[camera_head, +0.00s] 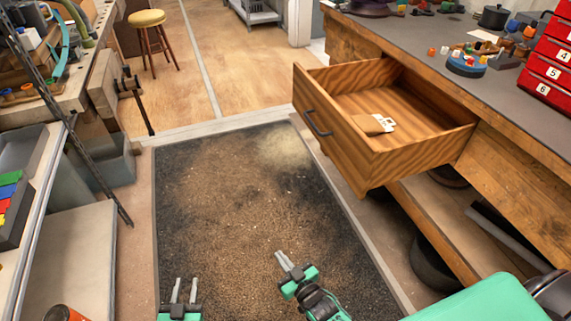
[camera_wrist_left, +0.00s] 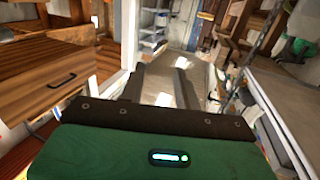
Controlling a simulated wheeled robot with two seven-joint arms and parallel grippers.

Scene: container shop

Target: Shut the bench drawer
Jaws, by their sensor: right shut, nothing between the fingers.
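The wooden bench drawer (camera_head: 345,150) is pulled well out of the bench (camera_head: 510,140) on the right. Its front, with a dark bar handle (camera_head: 318,124), faces left over the floor mat. A small tan and white item (camera_head: 376,123) lies inside. The drawer front also shows at the left of the left wrist view (camera_wrist_left: 40,90). My left gripper (camera_head: 184,284) is at the bottom of the head view, fingers apart and empty, far from the drawer. My right gripper (camera_head: 282,258) is shut and empty over the mat, below and left of the drawer, not touching it.
The dark dusty mat (camera_head: 230,220) between the benches is clear. A white surface with a grey bin of coloured blocks (camera_head: 12,205) stands at left. A yellow stool (camera_head: 148,24) is at the back. Red numbered drawers (camera_head: 545,75) and small parts sit on the right bench top.

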